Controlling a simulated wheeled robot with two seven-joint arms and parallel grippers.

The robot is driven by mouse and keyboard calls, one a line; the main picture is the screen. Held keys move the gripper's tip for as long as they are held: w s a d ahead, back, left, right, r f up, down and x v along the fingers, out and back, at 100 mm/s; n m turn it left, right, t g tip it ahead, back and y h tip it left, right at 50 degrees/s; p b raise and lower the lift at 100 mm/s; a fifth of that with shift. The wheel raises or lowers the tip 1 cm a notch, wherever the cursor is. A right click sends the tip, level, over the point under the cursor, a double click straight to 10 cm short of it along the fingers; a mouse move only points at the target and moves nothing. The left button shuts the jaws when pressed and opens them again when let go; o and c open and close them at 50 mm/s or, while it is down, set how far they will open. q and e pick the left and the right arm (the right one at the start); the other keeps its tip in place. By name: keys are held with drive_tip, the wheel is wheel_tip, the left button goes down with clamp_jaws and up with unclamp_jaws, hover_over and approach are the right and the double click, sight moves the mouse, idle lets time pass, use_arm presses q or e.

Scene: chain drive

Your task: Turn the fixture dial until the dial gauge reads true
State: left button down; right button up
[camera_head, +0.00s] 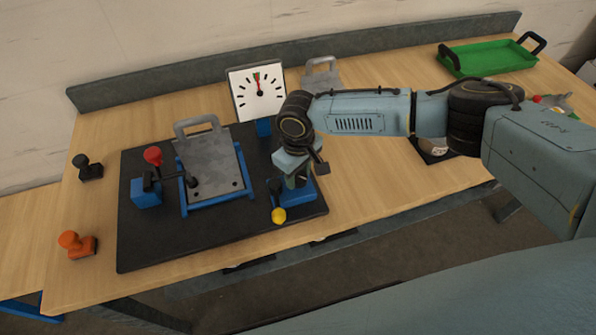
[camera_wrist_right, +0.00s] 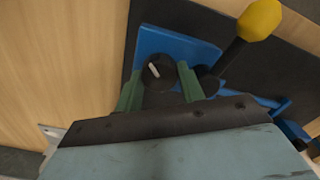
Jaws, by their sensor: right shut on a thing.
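The fixture dial (camera_wrist_right: 158,72) is a round black knob with a white pointer line on a blue block (camera_wrist_right: 185,46), seen in the right wrist view. My right gripper (camera_wrist_right: 160,88) is shut on the dial, with a green finger on each side of it. In the head view my right gripper (camera_head: 298,178) hides the dial. My left gripper is not in view.
A grey plate with a handle (camera_head: 210,165) lies in the blue fixture. A red-knobbed clamp (camera_head: 153,156) and a yellow-knobbed lever (camera_head: 278,215) are close by. Orange (camera_head: 76,244) and black (camera_head: 88,168) items stand at left. A green tray (camera_head: 488,57) is at back right.

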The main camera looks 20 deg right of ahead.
sight(298, 176)
drive_tip(key=shift+r+n+p, duration=0.15)
drive_tip(key=shift+n+p, duration=0.95)
drive_tip(key=shift+n, duration=0.5)
drive_tip(key=o, duration=0.7)
wheel_tip(298, 176, up, 13)
